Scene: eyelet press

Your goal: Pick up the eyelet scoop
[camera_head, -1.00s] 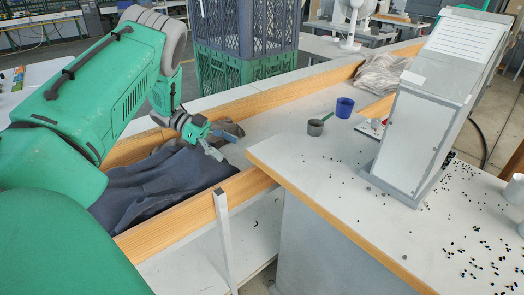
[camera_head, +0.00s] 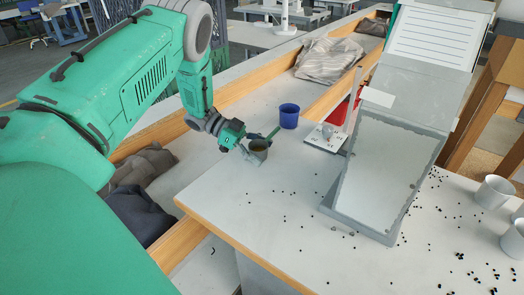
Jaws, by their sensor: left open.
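The eyelet scoop (camera_head: 260,146), a small grey cup with a green handle (camera_head: 274,132) pointing to the upper right, stands on the grey-white table near its left side. My left gripper (camera_head: 247,153) is open at the scoop's left side, with its fingers close to the cup's wall. Part of the cup's near side is hidden by the fingers, and I cannot tell whether they touch it. My right gripper is not in view.
A blue cup (camera_head: 289,116) stands just behind the scoop. The grey press (camera_head: 385,165) stands to the right, with small dark eyelets scattered around it. Metal cups (camera_head: 492,192) are at the right edge. Cloth lies in the wood-edged trough at left.

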